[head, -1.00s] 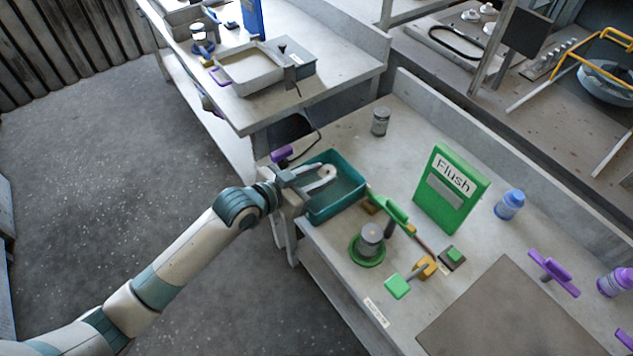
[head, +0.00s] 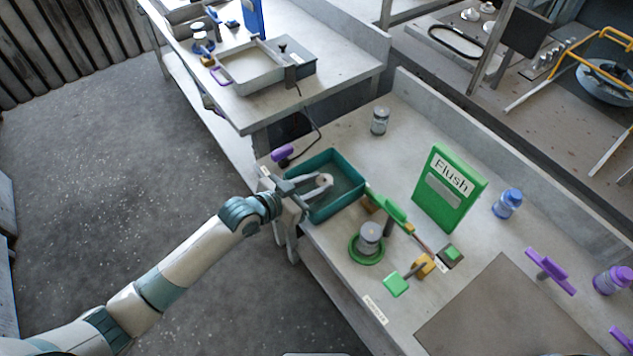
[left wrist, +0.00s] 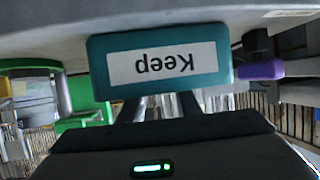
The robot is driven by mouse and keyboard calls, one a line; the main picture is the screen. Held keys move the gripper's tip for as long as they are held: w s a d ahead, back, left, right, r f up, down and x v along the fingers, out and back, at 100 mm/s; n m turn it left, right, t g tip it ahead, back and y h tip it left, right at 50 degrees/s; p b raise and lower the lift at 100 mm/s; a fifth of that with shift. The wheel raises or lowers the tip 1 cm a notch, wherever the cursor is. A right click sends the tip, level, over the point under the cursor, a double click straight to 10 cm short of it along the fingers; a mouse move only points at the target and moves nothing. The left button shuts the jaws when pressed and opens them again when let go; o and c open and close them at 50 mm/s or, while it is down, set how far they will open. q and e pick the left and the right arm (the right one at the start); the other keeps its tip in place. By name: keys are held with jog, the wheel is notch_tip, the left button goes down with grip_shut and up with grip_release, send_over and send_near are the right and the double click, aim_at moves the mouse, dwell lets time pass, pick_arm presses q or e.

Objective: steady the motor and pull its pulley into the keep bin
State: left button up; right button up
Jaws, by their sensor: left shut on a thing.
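The teal keep bin (head: 352,211) stands at the left corner of the near bench. Its "Keep" label (left wrist: 163,63) appears upside down in the left wrist view. My left gripper (head: 321,184) reaches over the bin's near left wall and is shut on a small pale round part, apparently the pulley (head: 327,179), at the bin's opening. Whether the part touches the bin floor is unclear. In the left wrist view the bin wall hides the fingertips and that part. A grey cylinder, possibly the motor (head: 370,235), stands upright in a green round holder (head: 367,258). My right gripper is not in view.
A grey canister (head: 380,121) stands farther back. A dark mat (head: 510,315) leaves clear room at front right.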

pick_arm(q)
jog(key=shift+f, duration=0.35)
